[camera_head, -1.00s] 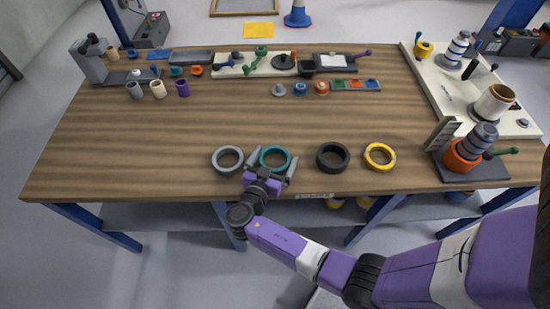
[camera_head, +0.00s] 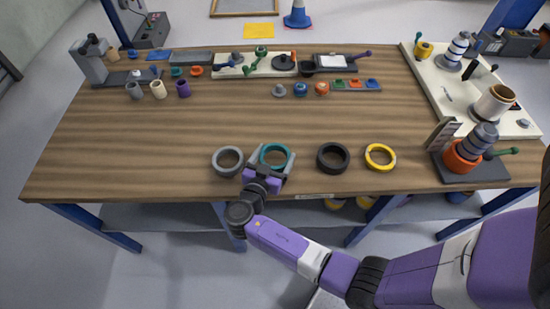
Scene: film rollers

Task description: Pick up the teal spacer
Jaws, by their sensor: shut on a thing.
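The teal spacer (camera_head: 275,149) is a ring near the front edge of the wooden table (camera_head: 130,150). It sits between a grey ring and a black ring. My gripper (camera_head: 270,164) reaches over the table's front edge and is shut on the teal spacer from its near side. The near part of the ring is hidden by my gripper. The spacer appears to be at table level; I cannot tell whether it is lifted at all.
The grey ring (camera_head: 228,160) lies close to the left of my gripper. The black ring (camera_head: 333,157) and the yellow ring (camera_head: 380,157) lie to the right. A dark base with an orange roller stack (camera_head: 462,156) stands at the right. The middle of the table is clear.

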